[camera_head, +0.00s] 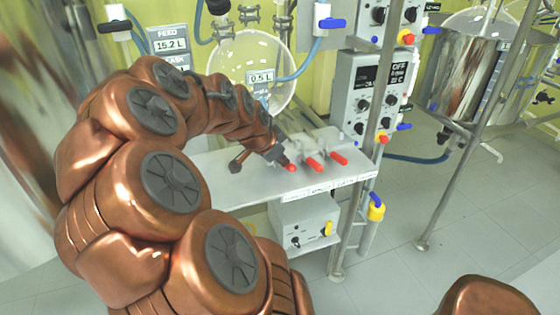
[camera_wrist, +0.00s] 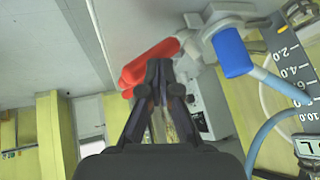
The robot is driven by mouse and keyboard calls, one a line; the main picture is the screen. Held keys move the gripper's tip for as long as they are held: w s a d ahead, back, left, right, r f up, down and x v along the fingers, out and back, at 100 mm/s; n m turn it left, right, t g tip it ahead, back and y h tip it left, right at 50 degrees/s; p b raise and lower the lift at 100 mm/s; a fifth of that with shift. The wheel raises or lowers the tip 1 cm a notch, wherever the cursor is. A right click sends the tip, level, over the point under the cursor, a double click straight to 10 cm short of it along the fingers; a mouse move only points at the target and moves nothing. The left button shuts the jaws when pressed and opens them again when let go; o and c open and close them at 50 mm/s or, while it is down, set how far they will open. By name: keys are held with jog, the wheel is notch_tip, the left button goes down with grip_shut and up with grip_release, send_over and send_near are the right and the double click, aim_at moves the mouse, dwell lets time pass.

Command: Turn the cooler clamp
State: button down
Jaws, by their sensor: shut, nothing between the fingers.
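Several clamps or valves with red handles stand in a row on the white shelf. In the head view three red handles show: a left one (camera_head: 290,168), a middle one (camera_head: 313,165) and a right one (camera_head: 338,159). The labels (camera_head: 318,188) along the shelf edge are too small to read, so I cannot tell which is the cooler clamp. My gripper (camera_head: 282,160) is at the left handle, fingers shut and empty. In the wrist view a red handle (camera_wrist: 150,62) lies right at my fingertips (camera_wrist: 160,68). I cannot tell whether they touch.
A blue handle (camera_wrist: 232,52) and a graduated scale (camera_wrist: 290,60) show in the wrist view. In the head view a control box (camera_head: 375,95) and a metal post (camera_head: 362,170) stand right of the shelf (camera_head: 225,185). A grey box (camera_head: 305,222) sits below. The right floor is open.

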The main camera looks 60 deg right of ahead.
jog(key=shift+a+f+h, duration=0.15)
jog(key=shift+f+h, duration=0.05)
jog(key=shift+h, duration=0.1)
jog(key=shift+s+a+f+b, duration=0.1)
jog(key=shift+s+f+b, duration=0.05)
jog(key=shift+b, duration=0.15)
jog(key=shift+s+a+f, duration=0.1)
jog(key=shift+s+f, duration=0.05)
dwell(0.3)
jog(key=w+d+v, duration=0.1)
jog(key=v, duration=1.2)
jog(key=shift+r+p, duration=0.3)
jog(key=shift+r, duration=0.1)
